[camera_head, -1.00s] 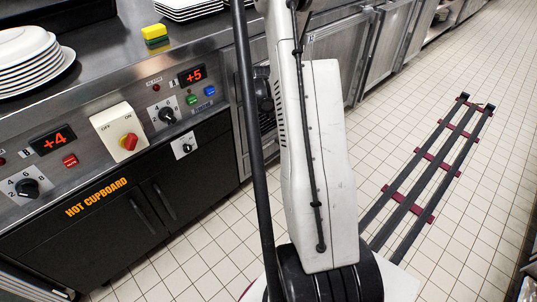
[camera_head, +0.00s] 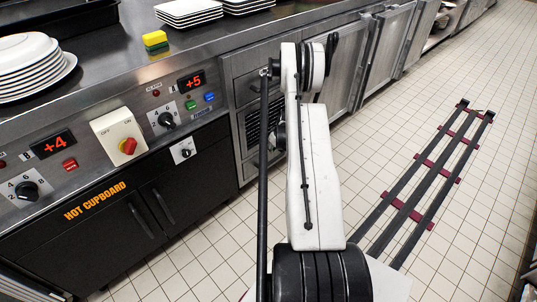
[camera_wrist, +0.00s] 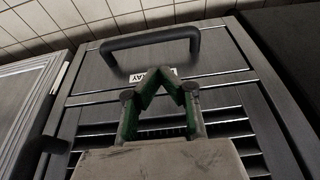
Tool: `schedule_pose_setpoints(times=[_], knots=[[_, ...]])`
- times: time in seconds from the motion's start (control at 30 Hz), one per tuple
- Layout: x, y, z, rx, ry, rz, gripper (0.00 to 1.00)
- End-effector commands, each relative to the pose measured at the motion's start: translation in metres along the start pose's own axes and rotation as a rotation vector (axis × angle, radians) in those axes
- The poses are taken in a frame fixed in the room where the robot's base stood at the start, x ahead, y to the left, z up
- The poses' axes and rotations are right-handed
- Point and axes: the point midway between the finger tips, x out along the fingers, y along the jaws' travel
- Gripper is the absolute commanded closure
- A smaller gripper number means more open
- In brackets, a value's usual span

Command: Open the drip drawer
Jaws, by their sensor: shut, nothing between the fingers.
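A steel front with a dark bar handle (camera_wrist: 150,42) shows in the wrist view. A small white label (camera_wrist: 165,74), partly hidden by my fingertips, ends in "AY". My gripper (camera_wrist: 160,72) has green-sided fingers, their tips together with nothing between them. In the picture the tips lie just below the handle bar; I see no grip on it. The front (camera_wrist: 95,82) looks flush with the louvred panel around it. In the head view my arm hides much of this steel unit (camera_head: 238,68), and my gripper is not clearly visible there.
The black hot cupboard (camera_head: 95,235) with knobs and red displays stands at left in the head view. Plates (camera_head: 35,65) and a yellow-green sponge (camera_head: 155,40) are on the counter. Dark rails with red crosspieces (camera_head: 407,207) lie on the tiled floor at right, with clear floor around them.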

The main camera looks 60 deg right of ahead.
Motion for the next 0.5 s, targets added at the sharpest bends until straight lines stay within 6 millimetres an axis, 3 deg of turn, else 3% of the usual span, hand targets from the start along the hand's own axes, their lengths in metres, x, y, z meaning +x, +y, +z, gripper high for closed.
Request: schedule_pose_setpoints(times=[0.3,0.5], knots=[[0.055,-0.001,0.000,-0.002,0.000,0.000,1.00],[0.081,-0.001,0.000,-0.001,0.000,0.000,1.00]])
